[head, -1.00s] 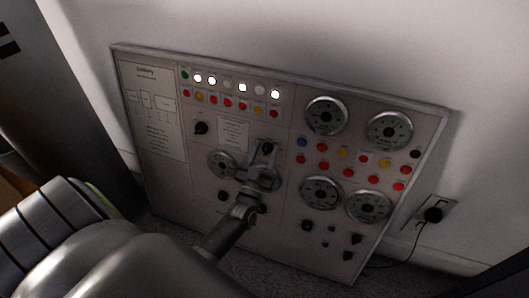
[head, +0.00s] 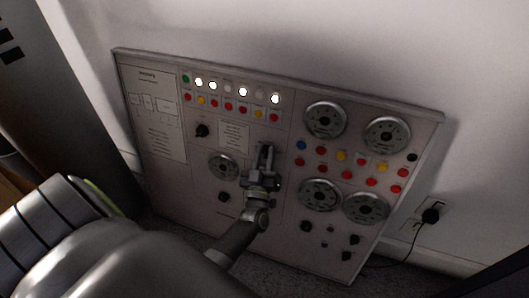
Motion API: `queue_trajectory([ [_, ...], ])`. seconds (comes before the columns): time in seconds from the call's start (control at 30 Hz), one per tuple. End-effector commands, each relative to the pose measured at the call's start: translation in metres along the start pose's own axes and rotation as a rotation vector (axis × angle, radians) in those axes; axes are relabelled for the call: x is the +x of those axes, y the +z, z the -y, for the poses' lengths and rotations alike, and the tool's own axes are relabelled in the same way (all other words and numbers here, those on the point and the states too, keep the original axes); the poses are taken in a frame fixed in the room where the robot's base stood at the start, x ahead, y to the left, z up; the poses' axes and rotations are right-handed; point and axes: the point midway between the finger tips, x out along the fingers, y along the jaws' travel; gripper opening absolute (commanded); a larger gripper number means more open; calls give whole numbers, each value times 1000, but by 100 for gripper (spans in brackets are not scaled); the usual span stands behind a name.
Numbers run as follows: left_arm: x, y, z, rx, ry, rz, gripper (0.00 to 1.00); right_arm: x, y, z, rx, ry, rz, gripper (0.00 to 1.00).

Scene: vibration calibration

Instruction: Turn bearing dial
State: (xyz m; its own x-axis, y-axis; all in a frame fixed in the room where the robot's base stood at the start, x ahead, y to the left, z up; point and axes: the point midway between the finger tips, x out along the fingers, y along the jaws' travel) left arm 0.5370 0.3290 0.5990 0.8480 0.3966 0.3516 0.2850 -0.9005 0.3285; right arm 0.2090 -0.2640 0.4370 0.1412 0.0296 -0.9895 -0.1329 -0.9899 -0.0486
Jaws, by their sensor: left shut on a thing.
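A grey control panel (head: 290,215) leans against the wall, with knobs, lights and round dials. My left gripper (head: 266,155) reaches up to the panel's middle and is shut on a small black knob there. The fingers cover nearly all of this knob, and its label and setting cannot be read. A round silver dial (head: 223,166) is just left of the gripper, apart from it. Which control is the bearing dial cannot be told from the printing. My right gripper is not in view.
Another black knob (head: 202,131) is up and left of the gripper. Several large gauges (head: 325,119) fill the right side. A black plug (head: 431,215) sits in a wall socket at right.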

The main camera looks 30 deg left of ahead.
Motion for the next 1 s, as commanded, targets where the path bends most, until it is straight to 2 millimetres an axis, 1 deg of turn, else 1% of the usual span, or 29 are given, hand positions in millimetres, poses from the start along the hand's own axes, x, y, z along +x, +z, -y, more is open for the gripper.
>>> queue_trajectory([
  [0.2, 0, -2, -1, -149, -102, 3, 5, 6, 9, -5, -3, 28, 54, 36],
  [0.3, 0, -1, -1, -207, -141, 3, 5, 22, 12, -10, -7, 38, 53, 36],
  [0.4, 0, -1, -1, -259, -176, 3, 5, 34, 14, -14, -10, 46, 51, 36],
  [0.6, 0, 0, 0, -329, -223, 3, 5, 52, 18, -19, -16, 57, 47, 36],
  [0.8, -1, 1, 1, -361, -245, 3, 5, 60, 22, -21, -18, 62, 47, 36],
  [1.0, -1, 1, 1, -369, -250, 3, 5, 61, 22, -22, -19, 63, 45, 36],
])
